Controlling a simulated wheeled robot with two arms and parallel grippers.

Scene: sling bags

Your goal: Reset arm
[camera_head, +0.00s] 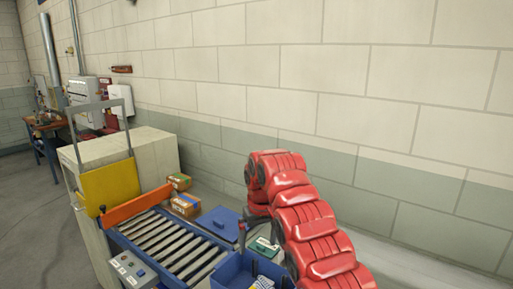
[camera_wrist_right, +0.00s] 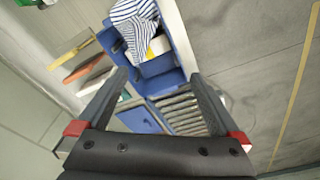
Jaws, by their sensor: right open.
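My right arm, red, reaches in from the lower right in the head view. Its dark gripper (camera_head: 257,218) shows small at the arm's end, beside the blue box and partly hidden by the arm. In the right wrist view the two fingers of this gripper (camera_wrist_right: 158,77) are spread apart with nothing between them. Beyond them is a blue bin (camera_wrist_right: 172,72) holding a blue-and-white striped cloth (camera_wrist_right: 135,25). My left gripper is not in view.
A roller conveyor (camera_head: 172,243) with an orange rail (camera_head: 137,205) stands left of the arm. A yellow panel with a grey frame (camera_head: 110,186) rests against a pale cabinet (camera_head: 150,150). Small boxes (camera_head: 185,204) and a blue box (camera_head: 219,223) sit near the block wall.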

